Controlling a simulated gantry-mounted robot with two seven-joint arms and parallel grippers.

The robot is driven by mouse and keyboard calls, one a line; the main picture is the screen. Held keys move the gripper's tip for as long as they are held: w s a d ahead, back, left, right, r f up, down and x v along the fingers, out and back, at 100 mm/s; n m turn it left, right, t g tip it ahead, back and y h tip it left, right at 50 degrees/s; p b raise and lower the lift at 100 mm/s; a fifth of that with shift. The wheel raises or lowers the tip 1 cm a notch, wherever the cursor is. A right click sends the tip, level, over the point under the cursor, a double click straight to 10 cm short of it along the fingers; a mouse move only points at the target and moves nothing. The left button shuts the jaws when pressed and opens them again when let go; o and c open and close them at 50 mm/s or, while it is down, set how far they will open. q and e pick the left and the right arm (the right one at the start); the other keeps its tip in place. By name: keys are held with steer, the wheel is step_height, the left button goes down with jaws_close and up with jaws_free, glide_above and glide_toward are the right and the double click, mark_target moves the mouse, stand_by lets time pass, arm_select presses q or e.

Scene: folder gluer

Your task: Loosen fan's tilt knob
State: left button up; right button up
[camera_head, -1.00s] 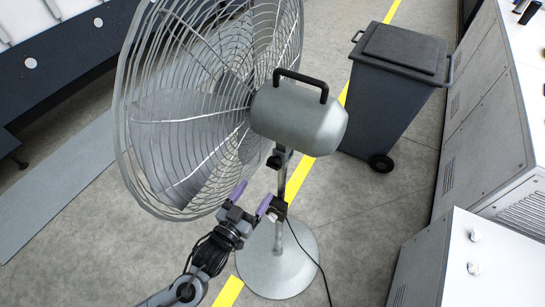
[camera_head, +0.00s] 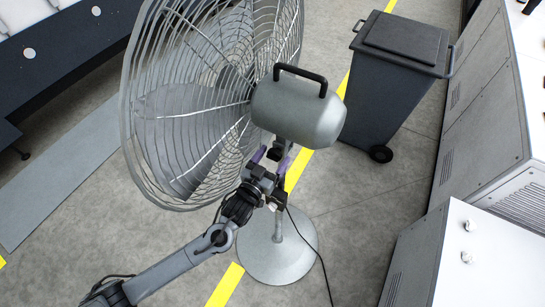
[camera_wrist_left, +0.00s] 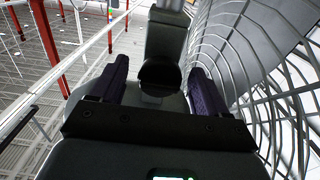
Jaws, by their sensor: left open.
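The pedestal fan stands in the middle of the head view, with its grey motor housing (camera_head: 300,110) above a slim pole and round base (camera_head: 278,255). My left gripper (camera_head: 273,156) is just under the housing, its two purple fingers open and pointing up towards the tilt joint. In the left wrist view, a dark round tilt knob (camera_wrist_left: 159,76) on the grey bracket (camera_wrist_left: 165,38) shows between the open fingers, with gaps at both sides. No contact is visible. In the head view the knob is mostly hidden by the gripper. My right gripper is out of view.
The wire fan cage (camera_head: 205,100) is close beside my left gripper and also fills the right of the wrist view (camera_wrist_left: 235,60). A dark wheeled bin (camera_head: 395,85) stands behind right. Grey cabinets (camera_head: 480,120) line the right side. A black cable runs over the floor.

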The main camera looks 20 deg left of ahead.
arm_select(q)
steer(key=c, duration=1)
